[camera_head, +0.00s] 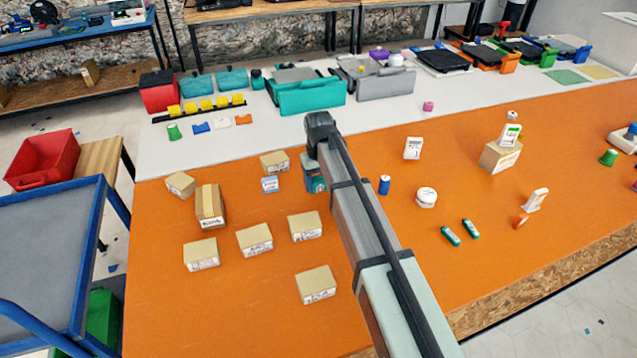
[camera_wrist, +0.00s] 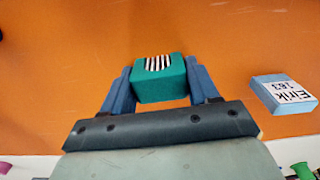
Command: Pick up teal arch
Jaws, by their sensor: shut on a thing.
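The teal arch (camera_wrist: 162,90) is a green-teal block with a black-and-white striped label on its upper face. It lies between the two blue fingers of my gripper (camera_wrist: 158,68) in the wrist view. The fingers press on its left and right sides. Its underside is hidden, so I cannot see the arch opening. In the head view my arm covers most of the gripper, and only a bit of teal (camera_head: 317,186) shows beside it. I cannot tell whether the arch still touches the orange table.
A small white and blue box (camera_wrist: 284,94) lies to the right of the gripper in the wrist view. Several cardboard boxes (camera_head: 254,239) stand around the arm on the orange table (camera_head: 165,290). A blue can (camera_head: 384,185) and a white round tub (camera_head: 426,197) stand to the right.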

